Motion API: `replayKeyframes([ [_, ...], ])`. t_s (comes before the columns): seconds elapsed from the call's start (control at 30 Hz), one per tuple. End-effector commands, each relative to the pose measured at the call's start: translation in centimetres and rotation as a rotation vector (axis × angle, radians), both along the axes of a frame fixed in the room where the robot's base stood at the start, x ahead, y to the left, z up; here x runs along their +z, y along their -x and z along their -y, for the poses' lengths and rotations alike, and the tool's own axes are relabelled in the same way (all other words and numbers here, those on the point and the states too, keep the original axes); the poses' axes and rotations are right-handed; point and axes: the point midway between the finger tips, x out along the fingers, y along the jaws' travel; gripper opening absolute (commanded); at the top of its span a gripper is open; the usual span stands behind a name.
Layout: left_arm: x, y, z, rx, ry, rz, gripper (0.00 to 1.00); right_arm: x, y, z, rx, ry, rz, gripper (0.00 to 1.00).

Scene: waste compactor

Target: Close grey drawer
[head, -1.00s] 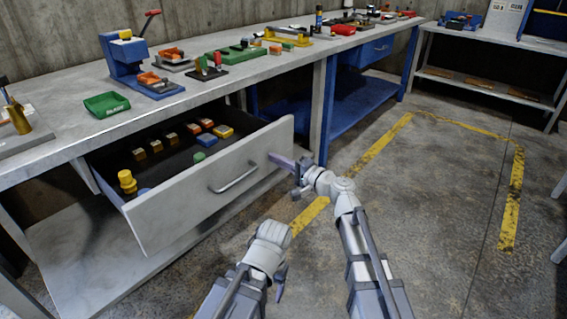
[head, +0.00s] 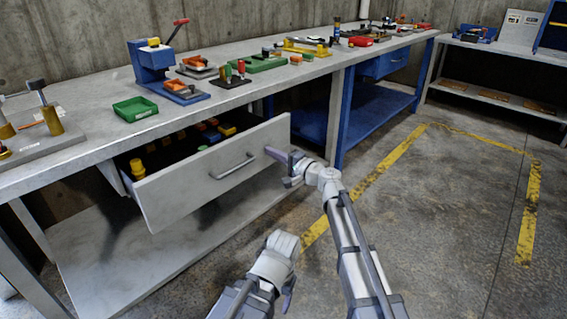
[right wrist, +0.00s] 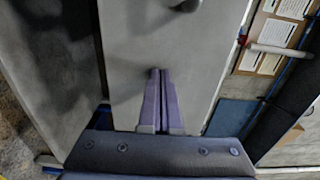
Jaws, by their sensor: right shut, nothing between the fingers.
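The grey drawer (head: 180,193) under the grey workbench stands partly open, and its front panel sticks out toward me. Its metal handle (head: 232,166) is on the middle of the front. Small coloured pieces lie inside, partly hidden by the front panel and the benchtop. My right gripper (head: 276,155) is shut and empty, with its purple fingertips at the right end of the drawer front. In the right wrist view the closed fingers (right wrist: 158,100) point at the grey panel; I cannot tell whether they touch it. My left gripper (head: 289,285) is low in front, away from the drawer; its finger state is unclear.
The benchtop (head: 100,130) carries a green tray (head: 135,108), a blue press (head: 155,68) and several small tools. A bench leg (head: 334,115) stands right of the drawer. The floor (head: 440,220) with yellow markings is open to the right.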

Motion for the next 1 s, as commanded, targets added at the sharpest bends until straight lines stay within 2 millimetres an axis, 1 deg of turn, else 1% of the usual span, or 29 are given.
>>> replayKeyframes([
  [0.03, 0.0, 0.0, 0.0, 0.0, 0.0, 0.0, 0.71, 0.0, -1.5, -1.4, 0.002, 0.0, 0.0, 0.0],
  [0.1, 0.0, 0.0, 0.0, 0.0, 0.0, 0.0, 0.71, 0.0, -2.7, -2.9, 0.002, 0.0, 0.0, 0.0],
  [0.3, 0.0, 0.0, 0.0, 0.0, 0.0, 0.0, 0.71, 0.0, -5.9, -7.2, 0.001, 0.0, 0.0, 0.0],
  [0.5, 0.0, 0.0, 0.0, 0.0, 0.0, 0.0, 0.71, 0.0, -8.5, -10.6, 0.001, 0.0, 0.0, 0.0],
  [0.7, 0.0, 0.0, 0.0, 0.0, 0.0, 0.0, 0.71, 0.0, -10.2, -12.9, 0.0, 0.0, 0.0, 0.0],
  [0.83, 0.0, 0.0, 0.0, 0.0, 0.0, 0.0, 0.71, 0.0, -10.9, -13.7, -0.001, 0.0, 0.0, 0.0],
  [1.0, 0.0, 0.0, 0.0, 0.0, 0.0, 0.0, 0.71, 0.0, -11.3, -14.3, -0.002, 0.0, 0.0, 0.0],
])
